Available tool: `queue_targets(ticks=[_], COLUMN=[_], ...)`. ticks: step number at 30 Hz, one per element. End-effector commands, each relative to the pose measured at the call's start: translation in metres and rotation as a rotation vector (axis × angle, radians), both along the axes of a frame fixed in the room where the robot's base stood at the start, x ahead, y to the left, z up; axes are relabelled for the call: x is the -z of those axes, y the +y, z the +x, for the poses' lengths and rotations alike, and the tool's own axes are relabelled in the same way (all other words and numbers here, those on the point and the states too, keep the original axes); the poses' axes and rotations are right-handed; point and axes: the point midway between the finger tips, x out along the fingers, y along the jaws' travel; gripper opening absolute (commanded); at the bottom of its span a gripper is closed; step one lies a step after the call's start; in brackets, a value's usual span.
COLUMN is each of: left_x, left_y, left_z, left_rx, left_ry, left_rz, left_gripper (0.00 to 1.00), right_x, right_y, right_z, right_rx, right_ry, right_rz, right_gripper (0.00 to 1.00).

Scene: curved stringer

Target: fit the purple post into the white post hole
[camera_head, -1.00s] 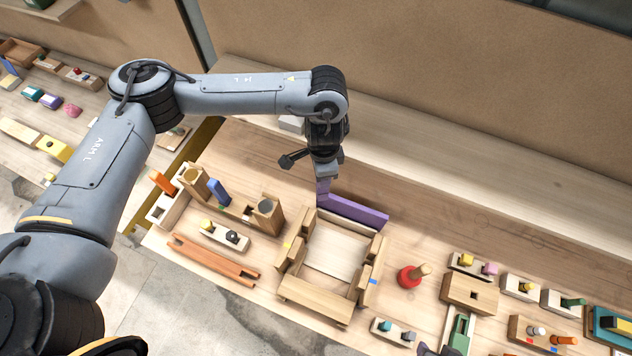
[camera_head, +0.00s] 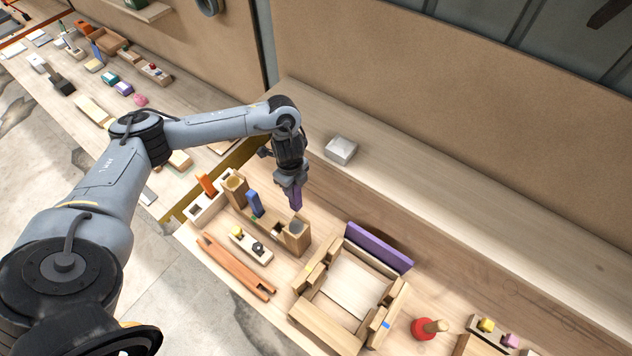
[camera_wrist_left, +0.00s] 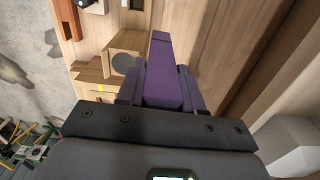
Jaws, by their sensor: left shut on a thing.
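My left gripper (camera_head: 292,182) is shut on the purple post (camera_head: 296,198). The post hangs down from it, above the table and just behind a wooden block with a round grey top (camera_head: 296,232). In the left wrist view the post (camera_wrist_left: 165,70) sticks out from between the fingers (camera_wrist_left: 160,92), apart from that block (camera_wrist_left: 122,64). A white open-topped block (camera_head: 203,211) stands to the left with an orange post (camera_head: 206,185) in it. A small white patch (camera_head: 275,233) shows beside the grey-topped block. I cannot tell for sure which is the white post hole. My right gripper is not in view.
A blue post (camera_head: 254,204) and another wooden block (camera_head: 235,186) stand left of my gripper. A wooden frame (camera_head: 325,325) with a purple panel (camera_head: 378,248) behind it lies to the right. A pale box (camera_head: 341,149) sits on the shelf behind.

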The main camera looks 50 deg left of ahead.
Motion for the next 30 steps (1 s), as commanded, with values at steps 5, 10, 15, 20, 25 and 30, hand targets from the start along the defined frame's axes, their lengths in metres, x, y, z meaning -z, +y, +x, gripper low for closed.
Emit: queue_targets(ticks=[5, 10, 15, 20, 25, 30], left_x=[0.013, 0.022, 0.033, 0.039, 0.040, 0.040], left_y=[0.015, 0.023, 0.029, 0.028, 0.028, 0.028], left_z=[-0.024, -0.039, -0.060, -0.067, -0.068, -0.068], left_rx=[-0.026, -0.036, -0.039, -0.038, -0.039, -0.039], left_ry=[0.005, 0.004, 0.002, 0.000, -0.001, -0.001], left_rz=[-0.002, -0.001, 0.001, -0.001, -0.001, -0.002], left_gripper=[0.00, 0.00, 0.00, 0.00, 0.00, 0.00], right_x=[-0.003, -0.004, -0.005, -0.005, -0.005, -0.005], right_y=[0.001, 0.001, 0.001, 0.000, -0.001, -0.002], right_z=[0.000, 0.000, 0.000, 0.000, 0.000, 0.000], right_rx=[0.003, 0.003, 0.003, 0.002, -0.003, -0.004], right_ry=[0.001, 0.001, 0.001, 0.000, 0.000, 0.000], right_rz=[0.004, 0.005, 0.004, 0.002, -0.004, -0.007], right_gripper=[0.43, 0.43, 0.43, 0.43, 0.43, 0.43])
